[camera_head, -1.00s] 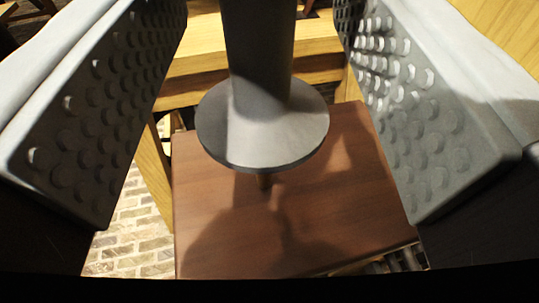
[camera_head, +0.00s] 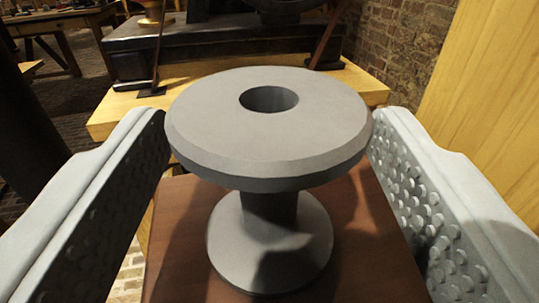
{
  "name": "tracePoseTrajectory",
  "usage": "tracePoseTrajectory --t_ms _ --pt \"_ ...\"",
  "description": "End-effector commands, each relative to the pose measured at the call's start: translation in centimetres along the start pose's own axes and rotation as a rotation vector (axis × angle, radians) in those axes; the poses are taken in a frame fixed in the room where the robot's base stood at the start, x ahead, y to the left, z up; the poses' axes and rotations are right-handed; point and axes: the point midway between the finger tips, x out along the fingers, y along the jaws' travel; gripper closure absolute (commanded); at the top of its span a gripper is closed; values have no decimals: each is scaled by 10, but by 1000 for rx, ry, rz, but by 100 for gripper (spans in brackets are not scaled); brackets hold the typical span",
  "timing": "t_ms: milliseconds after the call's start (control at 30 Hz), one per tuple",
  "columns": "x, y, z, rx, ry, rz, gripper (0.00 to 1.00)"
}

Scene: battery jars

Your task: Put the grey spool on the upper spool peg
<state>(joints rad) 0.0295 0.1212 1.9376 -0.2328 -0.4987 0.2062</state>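The grey spool (camera_head: 268,150) stands upright in the middle of the view, with a wide top flange, a dark central hole, a narrow core and a round lower flange. A brown wooden board (camera_head: 375,260) lies under it. My gripper (camera_head: 268,125) is open, with one studded finger on each side of the spool. The finger ends are close to the top flange's edges, but I see no firm grip on it. No peg shows now; whether one is under or inside the spool is hidden.
A pale wooden beam (camera_head: 115,120) runs behind the board, with a dark block (camera_head: 200,55) beyond it. A light wooden panel (camera_head: 480,100) rises at the right, in front of a brick wall (camera_head: 410,45). Other tables stand at the far left.

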Motion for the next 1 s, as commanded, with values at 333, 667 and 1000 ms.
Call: tracePoseTrajectory --t_ms 333,667,1000 --pt "-5 0 -3 0 1 0 35" --pt "-54 0 -4 0 1 0 35" --pt "-105 0 -3 0 1 0 35"
